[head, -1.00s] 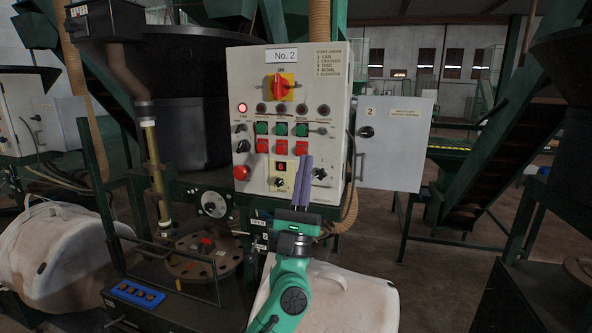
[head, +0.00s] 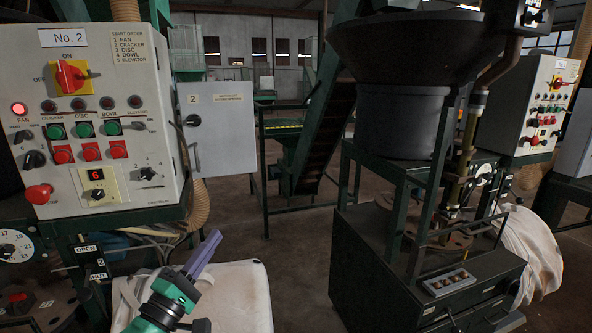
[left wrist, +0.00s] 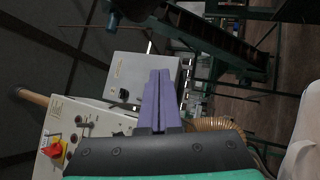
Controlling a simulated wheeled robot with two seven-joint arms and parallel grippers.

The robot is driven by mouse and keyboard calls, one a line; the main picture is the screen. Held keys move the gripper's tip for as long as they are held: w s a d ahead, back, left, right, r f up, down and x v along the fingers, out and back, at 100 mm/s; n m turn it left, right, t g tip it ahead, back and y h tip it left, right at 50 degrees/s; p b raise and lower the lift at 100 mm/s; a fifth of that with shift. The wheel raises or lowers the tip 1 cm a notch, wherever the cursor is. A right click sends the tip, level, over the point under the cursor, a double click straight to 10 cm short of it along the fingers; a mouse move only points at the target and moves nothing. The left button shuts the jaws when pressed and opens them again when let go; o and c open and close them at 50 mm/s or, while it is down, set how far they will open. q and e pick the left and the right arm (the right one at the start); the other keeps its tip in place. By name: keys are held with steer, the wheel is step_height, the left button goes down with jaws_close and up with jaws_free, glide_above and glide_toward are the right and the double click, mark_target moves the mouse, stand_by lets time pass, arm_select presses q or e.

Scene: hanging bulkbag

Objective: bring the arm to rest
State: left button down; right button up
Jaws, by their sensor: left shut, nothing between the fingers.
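My left gripper (head: 204,252) has purple fingers and a green wrist. In the head view it is at the lower left, in front of a white bulk bag (head: 235,295) and below the No. 2 control panel (head: 100,140). Its fingers are shut together with nothing between them, pointing up and to the right. In the left wrist view the shut fingers (left wrist: 160,90) stand in the middle, with the control panel (left wrist: 85,125) tilted at the lower left. The gripper is apart from the panel's knobs. My right gripper is not in view.
A green inclined conveyor (head: 325,125) is behind. A dark machine with a hopper (head: 400,120) stands at the right, beside another control panel (head: 545,100). Bare floor lies between the bag and that machine.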

arm_select(q)
steer(key=s+f+m+g+y, duration=0.1)
steer(key=s+f+m+g, duration=0.25)
steer(key=f, duration=0.35)
steer(key=s+d+f+m+g+y, duration=0.1)
steer(key=s+f+m+g, duration=0.2)
steer(key=f, duration=0.4)
steer(key=s+f+m+g+y, duration=0.1)
steer(key=f+m+g, duration=0.25)
steer(key=f, duration=0.35)
steer(key=s+a+f+m+g+y, duration=0.25)
steer(key=s+f+m+g, duration=0.2)
steer(key=s, duration=0.35)
steer(key=s+a+f+m+g+y, duration=0.2)
steer(key=s+a+f+m+g, duration=0.1)
steer(key=s+f, duration=0.35)
step_height(320, 180, down, 20)
steer(key=s, duration=0.2)
steer(key=s+a+f+g, duration=0.2)
steer(key=s+a+f, duration=0.1)
steer(key=s+f, duration=1.3)
steer(key=shift+s, duration=0.85)
